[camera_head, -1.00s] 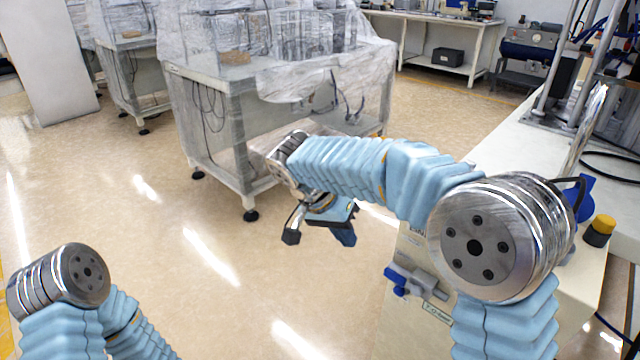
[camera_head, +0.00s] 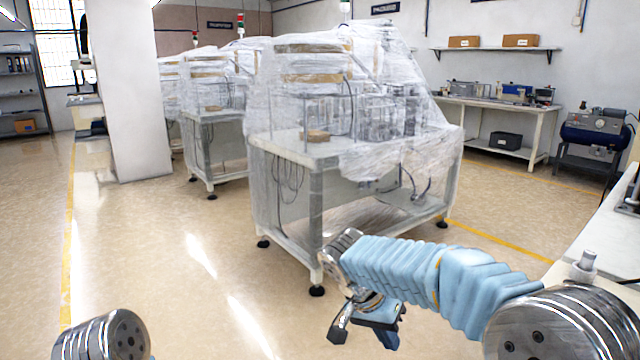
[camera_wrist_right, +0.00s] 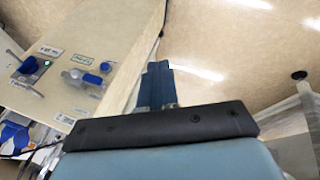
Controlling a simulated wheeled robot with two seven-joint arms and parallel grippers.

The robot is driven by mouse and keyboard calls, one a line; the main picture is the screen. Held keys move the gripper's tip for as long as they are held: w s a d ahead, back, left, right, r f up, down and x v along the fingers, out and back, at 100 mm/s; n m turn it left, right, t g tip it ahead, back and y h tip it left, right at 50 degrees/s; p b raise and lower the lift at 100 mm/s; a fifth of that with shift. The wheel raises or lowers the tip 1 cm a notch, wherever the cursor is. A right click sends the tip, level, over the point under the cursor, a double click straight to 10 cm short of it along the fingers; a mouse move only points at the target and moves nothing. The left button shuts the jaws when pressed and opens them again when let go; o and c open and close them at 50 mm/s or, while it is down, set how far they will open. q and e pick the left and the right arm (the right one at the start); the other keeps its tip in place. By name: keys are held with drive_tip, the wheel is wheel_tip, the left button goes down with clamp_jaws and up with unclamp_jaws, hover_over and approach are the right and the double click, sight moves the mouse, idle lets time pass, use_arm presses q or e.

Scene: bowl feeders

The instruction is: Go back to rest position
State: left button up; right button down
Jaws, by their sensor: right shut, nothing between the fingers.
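My right gripper (camera_head: 388,334) hangs at the end of my blue-sleeved right arm, low in the head view, in front of the wrapped table. In the right wrist view its blue fingers (camera_wrist_right: 157,85) lie together with nothing between them. Of my left arm only a metal joint shows at the lower left of the head view. My left gripper is outside the picture.
A plastic-wrapped machine table (camera_head: 318,190) stands ahead. A white counter (camera_head: 612,235) is at the right. In the right wrist view a cream panel with blue knobs (camera_wrist_right: 92,78) lies left of the fingers. The floor (camera_head: 150,235) at left is clear.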

drive_tip(key=s+a+f+n+g+y, duration=0.1)
drive_tip(key=s+f+n+y, duration=0.15)
drive_tip(key=f, duration=0.95)
drive_tip(key=s+a+f+n+g+y, duration=0.1)
drive_tip(key=s+f+n+y, duration=0.15)
drive_tip(key=f, duration=0.95)
drive_tip(key=s+f+t+y, duration=0.2)
drive_tip(key=s+f+y, duration=0.2)
drive_tip(key=s+f, duration=0.8)
drive_tip(key=shift+s+a+f, duration=0.15)
drive_tip(key=shift+s+f, duration=0.2)
drive_tip(key=shift+s, duration=0.8)
